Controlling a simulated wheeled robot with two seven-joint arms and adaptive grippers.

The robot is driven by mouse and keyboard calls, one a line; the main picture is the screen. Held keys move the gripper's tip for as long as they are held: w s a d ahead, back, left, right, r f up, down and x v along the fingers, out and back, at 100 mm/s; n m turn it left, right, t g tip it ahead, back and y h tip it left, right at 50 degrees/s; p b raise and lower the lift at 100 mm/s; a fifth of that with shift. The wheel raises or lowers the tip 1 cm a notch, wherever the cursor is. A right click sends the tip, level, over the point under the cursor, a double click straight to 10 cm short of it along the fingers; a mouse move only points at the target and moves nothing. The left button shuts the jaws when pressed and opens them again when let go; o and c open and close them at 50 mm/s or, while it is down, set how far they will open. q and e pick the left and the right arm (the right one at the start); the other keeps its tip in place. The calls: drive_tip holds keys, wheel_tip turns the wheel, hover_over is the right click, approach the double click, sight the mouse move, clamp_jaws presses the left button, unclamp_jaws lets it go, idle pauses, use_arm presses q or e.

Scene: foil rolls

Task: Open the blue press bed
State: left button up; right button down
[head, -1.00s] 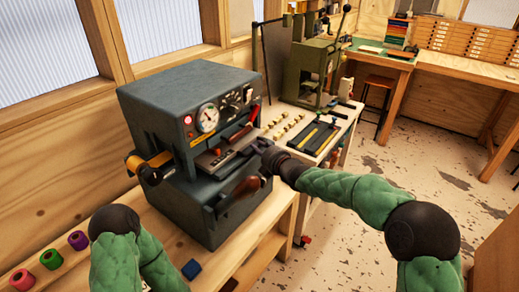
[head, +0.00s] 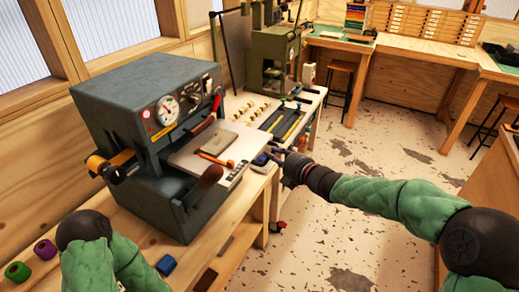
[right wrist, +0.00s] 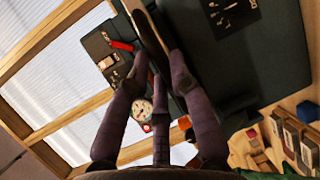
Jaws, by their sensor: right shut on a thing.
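The blue press (head: 135,100) is a dark blue-grey machine with a round gauge on its front, at the left of the head view. Its pale flat bed (head: 192,158) sticks out of the front slot towards the right, with an orange-red piece (head: 217,159) on top. My right gripper (head: 268,156) is at the bed's outer edge. In the right wrist view, its fingers (right wrist: 155,62) close around a bar-like edge of the bed (right wrist: 146,30); the exact contact is partly hidden. Of my left arm only links show; its gripper is out of view.
Coloured rolls (head: 45,249) and a small blue block (head: 166,265) lie on the wooden bench. A green press (head: 270,60) stands behind. Open floor lies to the right.

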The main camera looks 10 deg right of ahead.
drive_tip(key=shift+s+d, duration=0.7)
drive_tip(key=shift+d, duration=0.25)
drive_tip(key=c, duration=1.1)
unclamp_jaws()
drive_tip(key=v, duration=1.2)
